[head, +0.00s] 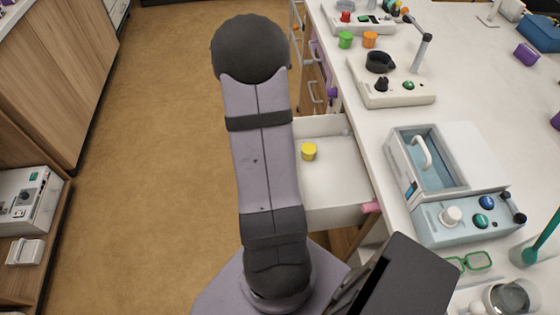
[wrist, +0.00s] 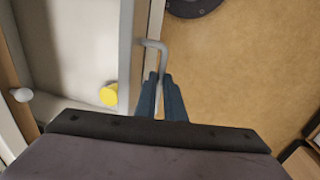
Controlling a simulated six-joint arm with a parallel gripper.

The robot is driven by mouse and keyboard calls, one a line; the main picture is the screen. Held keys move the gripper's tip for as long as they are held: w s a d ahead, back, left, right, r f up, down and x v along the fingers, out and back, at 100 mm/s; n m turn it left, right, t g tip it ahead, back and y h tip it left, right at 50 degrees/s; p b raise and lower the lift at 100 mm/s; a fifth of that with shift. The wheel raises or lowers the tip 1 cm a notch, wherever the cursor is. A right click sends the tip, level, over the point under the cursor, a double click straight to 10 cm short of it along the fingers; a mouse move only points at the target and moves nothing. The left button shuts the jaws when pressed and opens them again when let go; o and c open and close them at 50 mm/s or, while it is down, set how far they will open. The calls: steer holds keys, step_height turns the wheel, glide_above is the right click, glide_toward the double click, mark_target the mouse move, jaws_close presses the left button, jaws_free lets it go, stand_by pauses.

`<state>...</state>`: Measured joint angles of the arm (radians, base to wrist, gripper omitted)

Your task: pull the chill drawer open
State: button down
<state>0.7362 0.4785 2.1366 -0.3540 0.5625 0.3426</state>
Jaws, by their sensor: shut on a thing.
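A white-lined drawer (head: 338,192) stands pulled out from under the white counter, to the right of my arm in the head view. Its inside also shows at the left of the wrist view (wrist: 84,40). No label is visible to confirm that it is the chill drawer. A yellow cup-like piece (head: 309,152) lies inside it, also seen in the wrist view (wrist: 109,95). My gripper (wrist: 162,82) is shut on the grey drawer handle (wrist: 151,43) at the drawer's outer face. My arm hides the gripper and handle in the head view.
The counter (head: 375,150) above holds a blue-grey device with a lidded box (head: 465,215) and a dispenser base (head: 395,92). Other closed drawers with handles (head: 316,92) lie farther back. Brown floor (head: 150,170) is clear left of my arm.

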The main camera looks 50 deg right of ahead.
steer(key=c, duration=1.8)
jaws_free()
steer(key=shift+c, duration=0.2)
step_height(320, 180, up, 7)
steer(key=w, duration=0.1)
steer(key=shift+a+r, duration=0.15)
steer(key=shift+a, duration=0.3)
